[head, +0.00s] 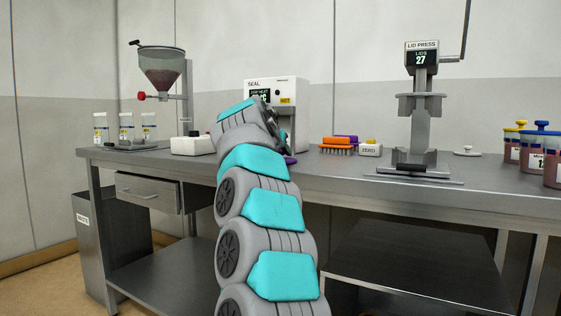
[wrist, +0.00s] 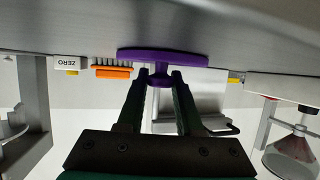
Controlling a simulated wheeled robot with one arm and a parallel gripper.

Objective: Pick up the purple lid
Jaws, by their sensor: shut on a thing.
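The purple lid (wrist: 190,57) shows in the wrist view as a wide flat disc with a short knob. My gripper (wrist: 160,77) is shut on that knob, one dark finger on each side. The lid's disc lies just beyond the fingertips, by the grey bench surface; I cannot tell whether it touches it. In the head view only a small purple edge of the lid (head: 290,160) shows beside my arm, in front of the seal machine. My arm hides most of my gripper there.
The steel bench (head: 400,180) carries the seal machine (head: 290,92), an orange brush (head: 337,146) with something purple behind it, a ZERO block (head: 370,149), the lid press (head: 421,110), and jars (head: 540,150) at right. A hopper (head: 162,72) stands at left.

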